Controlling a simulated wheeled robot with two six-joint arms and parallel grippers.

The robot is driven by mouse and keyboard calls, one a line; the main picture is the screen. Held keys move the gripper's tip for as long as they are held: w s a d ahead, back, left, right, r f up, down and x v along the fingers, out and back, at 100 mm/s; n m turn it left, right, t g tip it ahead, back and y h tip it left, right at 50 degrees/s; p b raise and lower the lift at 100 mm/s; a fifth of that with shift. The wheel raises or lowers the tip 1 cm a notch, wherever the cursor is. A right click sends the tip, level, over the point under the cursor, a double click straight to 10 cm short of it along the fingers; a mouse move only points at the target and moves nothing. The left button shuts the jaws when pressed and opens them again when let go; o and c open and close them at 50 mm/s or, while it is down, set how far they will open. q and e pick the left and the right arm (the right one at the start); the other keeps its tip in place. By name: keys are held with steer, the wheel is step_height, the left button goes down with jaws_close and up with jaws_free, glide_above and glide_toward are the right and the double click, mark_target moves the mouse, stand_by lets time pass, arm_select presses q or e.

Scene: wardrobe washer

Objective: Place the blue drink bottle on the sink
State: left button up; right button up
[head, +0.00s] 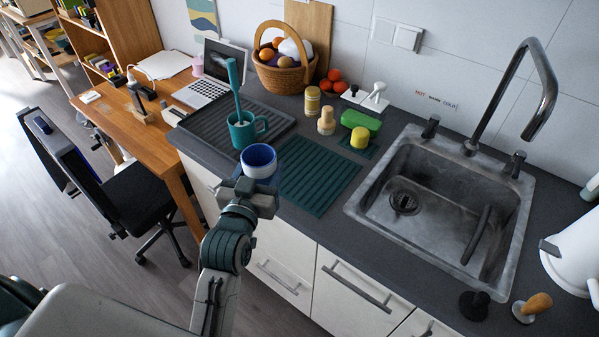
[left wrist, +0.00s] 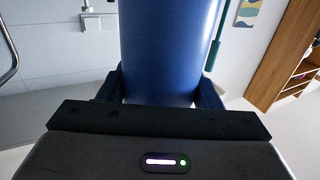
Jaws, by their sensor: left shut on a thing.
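My left gripper (head: 252,190) is shut on the blue drink bottle (head: 258,161). The grey sink (head: 425,222) is set into the counter to the right, apart from the bottle. Its basin has a drain and a dark elongated thing at its right side. My right gripper is not in view.
A teal ribbed mat (head: 318,176) lies between bottle and sink. A teal mug (head: 243,130) with a tool stands on a dark drying tray (head: 205,130). A tall faucet (head: 512,85) rises behind the sink. A green sponge (head: 361,120) and small brushes stand behind the mat.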

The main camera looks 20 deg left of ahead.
arm_select(q)
steer(key=w+d+f+p, duration=0.1)
steer(key=w+f+p, duration=0.1)
steer(key=w, duration=0.5)
steer(key=w+d+f+p, duration=0.2)
steer(key=w+p, duration=0.1)
steer(key=w, duration=0.5)
steer(key=shift+w+d+f+p, duration=0.25)
steer(key=shift+d+f+p, duration=0.05)
steer(key=shift+f+p, duration=0.05)
steer(key=shift+f, duration=0.25)
steer(key=o, duration=1)
steer(key=shift+r, duration=0.1)
